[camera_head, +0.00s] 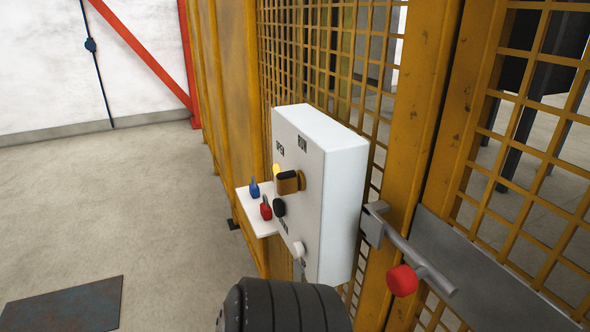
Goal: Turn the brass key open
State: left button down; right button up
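A white control box (328,175) is mounted on the yellow mesh fence, with its front face turned to the left. The brass key (291,184), with a dark part on it, sticks out of that face below the lettering "OPEN" and "RUN". Its exact angle is hard to tell from this side. No gripper fingers show in the head view. A black ribbed cylinder, which looks like part of my arm, rises at the bottom edge in front of the box's lower end. Nothing is seen touching the key.
A black button (279,207) and a white knob (298,248) sit below the key. A small white shelf (250,219) holds a blue tag-like piece (254,188) and a red one (265,208). A grey bolt with a red knob (402,280) juts from the fence. Floor at left is mostly open.

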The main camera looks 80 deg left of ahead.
aim_at(289, 182)
jog(key=u, duration=2.45)
jog(key=j+z, duration=0.1)
jog(key=z, duration=0.35)
jog(key=i+j+z, duration=0.1)
jog(key=z, duration=0.3)
jog(key=j+z, duration=0.25)
jog(key=z, duration=0.2)
jog(key=j+z, duration=0.15)
jog(key=z, duration=0.25)
